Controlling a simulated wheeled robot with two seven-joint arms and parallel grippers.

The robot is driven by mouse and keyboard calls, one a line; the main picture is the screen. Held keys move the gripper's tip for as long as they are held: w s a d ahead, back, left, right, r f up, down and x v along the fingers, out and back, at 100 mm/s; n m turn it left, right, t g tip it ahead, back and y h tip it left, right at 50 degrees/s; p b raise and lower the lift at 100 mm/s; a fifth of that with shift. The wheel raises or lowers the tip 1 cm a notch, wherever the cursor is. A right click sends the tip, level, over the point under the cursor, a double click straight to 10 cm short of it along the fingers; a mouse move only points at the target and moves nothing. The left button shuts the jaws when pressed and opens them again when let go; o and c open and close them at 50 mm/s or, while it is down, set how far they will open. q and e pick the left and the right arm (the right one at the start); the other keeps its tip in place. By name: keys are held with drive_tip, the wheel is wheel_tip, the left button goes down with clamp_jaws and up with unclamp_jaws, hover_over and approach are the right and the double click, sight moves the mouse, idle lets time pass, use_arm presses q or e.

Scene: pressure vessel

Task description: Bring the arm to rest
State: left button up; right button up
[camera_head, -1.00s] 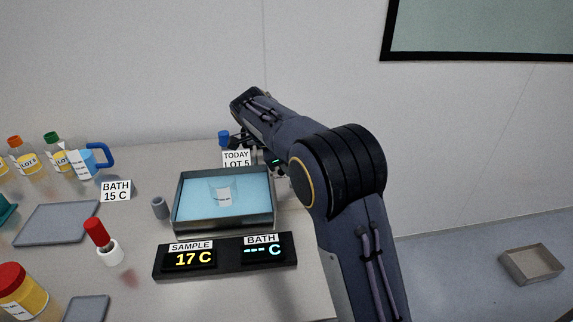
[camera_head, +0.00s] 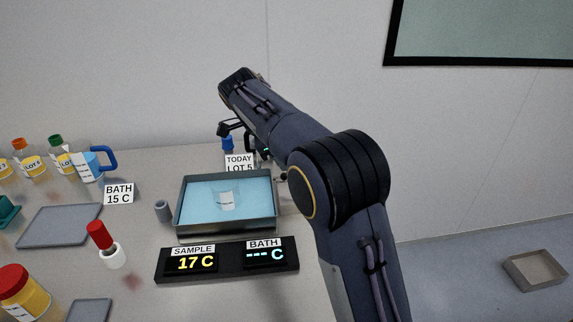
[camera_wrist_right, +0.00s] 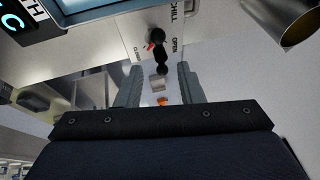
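My right arm comes in from the lower right in the head view and reaches over the right side of the bench. Its gripper is mostly hidden behind the arm there. In the right wrist view my right gripper (camera_wrist_right: 158,82) has its two grey fingers apart, with nothing held between them. Beyond the fingers is a black valve handle (camera_wrist_right: 158,52) with a red mark, on a pale panel labelled CHILL, OPEN and CLOSED. The handle appears in line with the finger gap; I cannot tell its distance. My left gripper is not in view.
A water bath (camera_head: 226,232) holding a beaker (camera_head: 226,199) stands left of the arm. A display (camera_head: 228,262) reads SAMPLE 17 C and BATH dashes. A blue-capped bottle (camera_head: 228,143) stands behind the LOT 5 card (camera_head: 239,163). Bottles and trays fill the left.

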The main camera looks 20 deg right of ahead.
drive_tip(key=shift+v, duration=0.9)
drive_tip(key=shift+s+d, duration=0.1)
drive_tip(key=s+d+f+n+y, duration=0.1)
drive_tip(key=s+d+n+y, duration=0.25)
drive_tip(key=s, duration=0.35)
drive_tip(key=s+d+f+n+y, duration=0.1)
drive_tip(key=s+d+n+y, duration=0.1)
drive_tip(key=s+n, duration=0.3)
drive_tip(key=s+a+f+n+t+y, duration=0.1)
drive_tip(key=s+a+f+n, duration=0.1)
drive_tip(key=s, duration=0.5)
drive_tip(key=s+a+f+n+t+y, duration=0.1)
drive_tip(key=s+a+f+n+t, duration=0.1)
drive_tip(key=s+n, duration=0.3)
drive_tip(key=s+a+f+n+t+y, duration=0.1)
drive_tip(key=s+a+f+n+t, duration=0.1)
drive_tip(key=s, duration=0.8)
drive_tip(key=shift+a+f+n, duration=0.25)
drive_tip(key=shift+a+n, duration=0.5)
drive_tip(key=shift+n, duration=0.4)
